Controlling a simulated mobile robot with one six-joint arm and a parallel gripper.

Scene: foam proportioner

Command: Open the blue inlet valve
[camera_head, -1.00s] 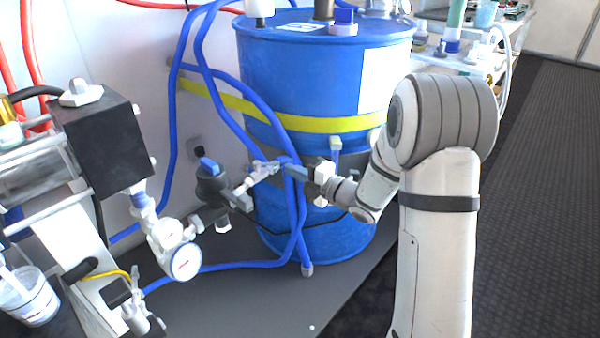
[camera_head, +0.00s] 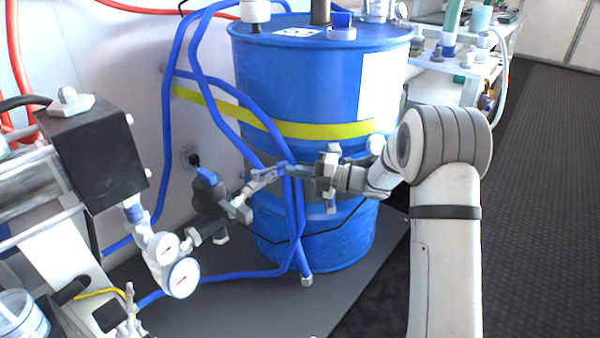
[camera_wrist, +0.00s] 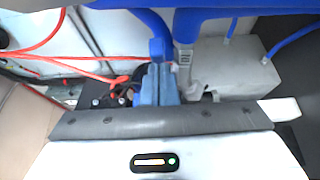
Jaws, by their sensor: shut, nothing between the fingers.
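The inlet valve (camera_head: 262,180) appears to be the slim pale grey fitting with a blue part, between the dark regulator and the blue hoses in the head view. My gripper (camera_head: 288,169) reaches in from the right, its fingertips at the hoses near the valve's right end. In the wrist view my gripper's blue fingers (camera_wrist: 157,86) are together with nothing held between them. A pale grey fitting on a blue hose (camera_wrist: 186,58) stands just right of the fingertips there. Whether the fingers touch the valve cannot be told, as hoses and fingers overlap it.
The blue drum (camera_head: 300,85) with a yellow band stands behind my gripper. Blue hoses (camera_head: 220,115) hang around it. Open floor (camera_head: 540,200) lies right.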

